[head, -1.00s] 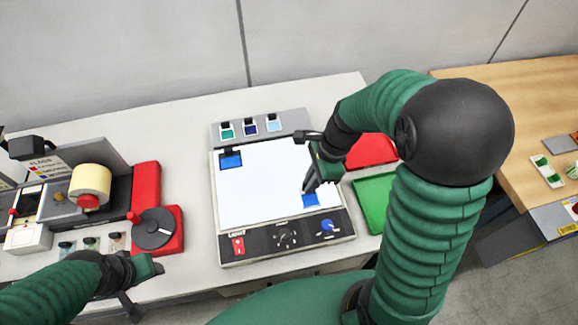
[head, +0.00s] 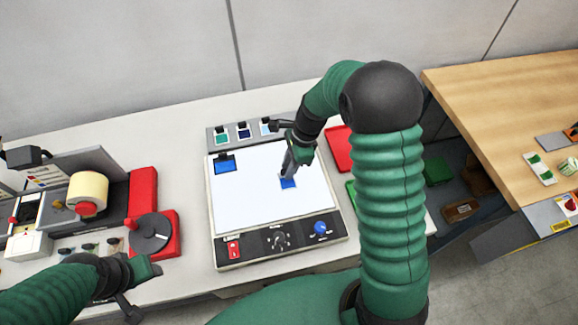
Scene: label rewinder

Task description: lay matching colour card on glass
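The light box has a bright white glass (head: 262,205) in the middle of the table. A blue sample (head: 225,166) under a dark clip lies at the glass's upper left corner. My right gripper (head: 288,175) points down over the right part of the glass, its fingers together on a small blue card (head: 288,184). The card is at or just above the glass; I cannot tell if it touches. It lies right of and slightly below the clipped sample, apart from it. My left gripper (head: 150,270) is low at the left, its finger opening unclear.
A rack behind the glass holds teal (head: 222,139), dark blue (head: 244,133) and light blue (head: 266,128) cards. A red tray (head: 339,150) and a partly hidden green tray (head: 351,193) are at right. The rewinder's red-based disc (head: 150,232) stands at left.

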